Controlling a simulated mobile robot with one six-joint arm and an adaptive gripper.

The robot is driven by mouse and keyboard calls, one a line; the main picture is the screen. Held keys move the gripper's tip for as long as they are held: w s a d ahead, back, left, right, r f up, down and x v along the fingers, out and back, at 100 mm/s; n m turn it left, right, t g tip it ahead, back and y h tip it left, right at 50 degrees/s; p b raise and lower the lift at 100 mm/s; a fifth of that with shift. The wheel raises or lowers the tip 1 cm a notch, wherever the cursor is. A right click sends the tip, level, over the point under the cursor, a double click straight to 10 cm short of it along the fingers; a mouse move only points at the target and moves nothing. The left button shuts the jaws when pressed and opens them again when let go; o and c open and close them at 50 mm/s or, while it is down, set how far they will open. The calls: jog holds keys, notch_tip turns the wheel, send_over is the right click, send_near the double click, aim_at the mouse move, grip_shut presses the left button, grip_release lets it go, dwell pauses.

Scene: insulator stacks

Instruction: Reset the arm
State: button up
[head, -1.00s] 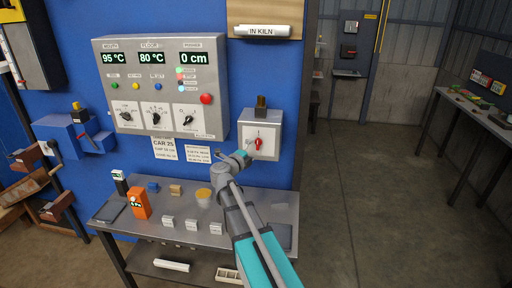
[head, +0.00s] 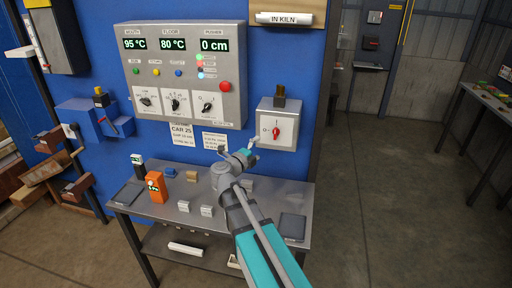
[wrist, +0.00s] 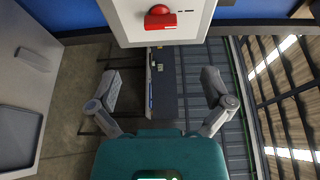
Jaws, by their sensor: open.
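My gripper (head: 240,150) is held out above the steel table, left of and slightly below a white switch box with a red knob (head: 277,130). In the wrist view its two grey fingers are spread wide, with nothing between them (wrist: 160,88). The red knob (wrist: 160,19) on its white box shows at the top of the wrist view, beyond the fingers and apart from them. My arm reaches up from the bottom of the head view and hides part of the table.
A control panel (head: 183,75) reading 95 °C, 80 °C and 0 cm hangs on the blue wall. The steel table (head: 230,252) holds an orange device (head: 156,187), small white blocks (head: 207,211) and a dark flat plate (head: 292,226). The floor (head: 390,190) at right is clear.

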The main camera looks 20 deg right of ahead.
jog(key=w+a+r+n+t+y, duration=0.3)
jog(key=w+a+n+t+y, duration=0.2)
jog(key=a+n+t+y, duration=0.65)
jog(key=s+a+f+n+g+y, duration=0.3)
jog(key=a+f+n+g+y, duration=0.4)
jog(key=n, duration=0.5)
jog(key=s+f+n+g, duration=0.5)
jog(key=s+f+g, duration=0.25)
jog(key=f, duration=0.25)
jog(key=s+d+f+g+h, duration=0.1)
jog(key=s+d+f+g, duration=0.1)
jog(key=s, duration=0.5)
jog(key=s+d+f+g+h, duration=0.2)
jog(key=s+d+g, duration=0.1)
jog(key=s+g, duration=0.2)
jog(key=shift+s+d+f+n, duration=0.3)
jog(key=shift+s+n, duration=0.15)
jog(key=shift+s, duration=0.65)
